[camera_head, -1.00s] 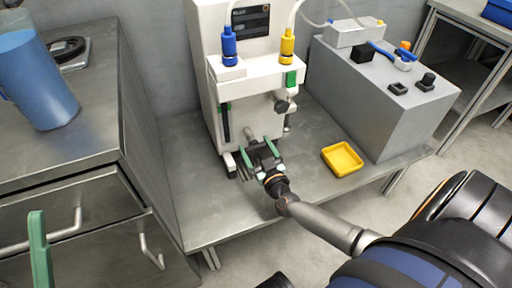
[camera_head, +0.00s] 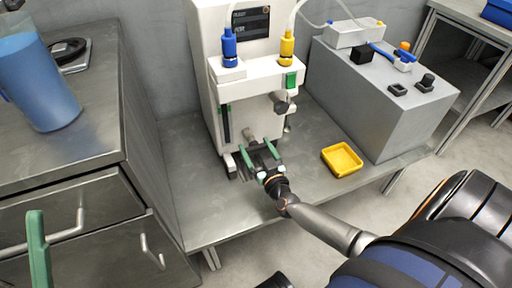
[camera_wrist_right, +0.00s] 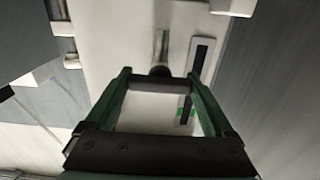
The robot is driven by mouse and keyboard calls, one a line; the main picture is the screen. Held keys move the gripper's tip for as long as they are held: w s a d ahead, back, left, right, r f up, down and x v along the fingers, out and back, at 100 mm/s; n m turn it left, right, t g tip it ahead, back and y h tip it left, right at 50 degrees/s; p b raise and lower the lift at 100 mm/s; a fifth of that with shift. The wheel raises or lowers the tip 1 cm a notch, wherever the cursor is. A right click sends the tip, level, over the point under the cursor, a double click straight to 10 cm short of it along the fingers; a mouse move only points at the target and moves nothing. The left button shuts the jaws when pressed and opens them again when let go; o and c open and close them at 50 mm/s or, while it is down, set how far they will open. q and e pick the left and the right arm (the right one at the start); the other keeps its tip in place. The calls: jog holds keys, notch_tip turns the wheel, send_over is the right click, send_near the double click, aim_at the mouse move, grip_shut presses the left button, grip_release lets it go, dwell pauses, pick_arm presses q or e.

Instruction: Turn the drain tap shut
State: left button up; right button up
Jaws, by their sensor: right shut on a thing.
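The drain tap sits low on the front of the white machine (camera_head: 240,95); its grey stub (camera_head: 248,134) shows just behind the fingers. In the right wrist view the tap's dark round end (camera_wrist_right: 160,71) lies between the two green fingertips. My right gripper (camera_head: 258,148) is shut on the drain tap, with its fingers still spaced apart around it. The contact itself is partly hidden in both views. Of my left gripper, only a green finger (camera_head: 38,245) shows at the lower left, so its opening cannot be judged.
A yellow tray (camera_head: 329,152) lies on the metal bench (camera_head: 190,190) right of my gripper. A grey box (camera_head: 390,110) with fittings stands behind it. Blue (camera_head: 229,45) and yellow (camera_head: 287,47) connectors sit on the machine. A blue jug (camera_head: 38,85) stands on the left cabinet.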

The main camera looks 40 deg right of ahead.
jog(key=o, duration=1.1)
jog(key=shift+s+a, duration=0.15)
jog(key=shift+s, duration=0.35)
jog(key=p+v, duration=0.4)
jog(key=v, duration=0.7)
jog(key=shift+s+a, duration=0.15)
jog(key=shift+s, duration=0.15)
